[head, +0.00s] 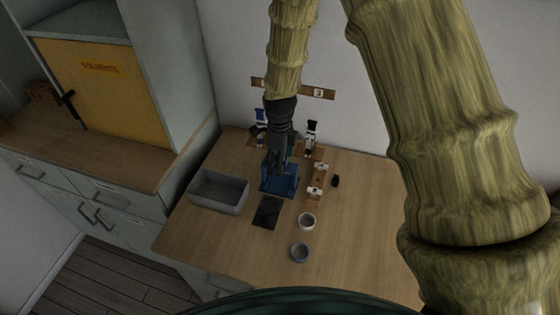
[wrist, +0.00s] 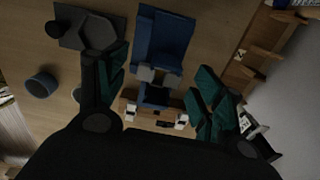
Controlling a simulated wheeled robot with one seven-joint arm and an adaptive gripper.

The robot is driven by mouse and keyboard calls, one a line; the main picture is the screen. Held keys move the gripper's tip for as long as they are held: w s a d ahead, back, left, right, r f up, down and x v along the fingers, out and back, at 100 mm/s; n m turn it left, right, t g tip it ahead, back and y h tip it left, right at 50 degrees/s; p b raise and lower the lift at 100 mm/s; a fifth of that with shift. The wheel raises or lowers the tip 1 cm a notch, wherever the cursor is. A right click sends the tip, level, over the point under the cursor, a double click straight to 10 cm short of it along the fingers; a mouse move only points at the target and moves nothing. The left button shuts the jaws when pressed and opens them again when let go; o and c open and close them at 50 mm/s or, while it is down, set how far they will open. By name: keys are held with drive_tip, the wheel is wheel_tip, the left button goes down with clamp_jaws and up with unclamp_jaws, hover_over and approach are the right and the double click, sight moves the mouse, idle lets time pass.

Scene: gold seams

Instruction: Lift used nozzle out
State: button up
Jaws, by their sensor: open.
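My gripper (head: 278,163) points down over a blue cradle (head: 292,186) on the table. Its two teal fingers are wide apart in the wrist view (wrist: 160,66), with nothing clasped between them. The blue cradle also shows in the wrist view (wrist: 160,38), with small grey blocks (wrist: 158,75) at its near end, between the fingers. I cannot tell whether the fingers touch anything. I cannot pick out the used nozzle for certain; my gripper hides part of the cradle in the head view.
A grey bin (head: 218,206) stands left of the cradle, a dark mat (head: 264,213) in front. A white cup (head: 307,227) and a grey cup (head: 300,254) stand nearer. A wooden rack with white pieces (head: 316,182) is close on the right. The table's right side is clear.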

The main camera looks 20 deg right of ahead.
drive_tip(key=shift+f+p, duration=0.3)
drive_tip(key=shift+f, duration=0.9)
drive_tip(key=c, duration=0.8)
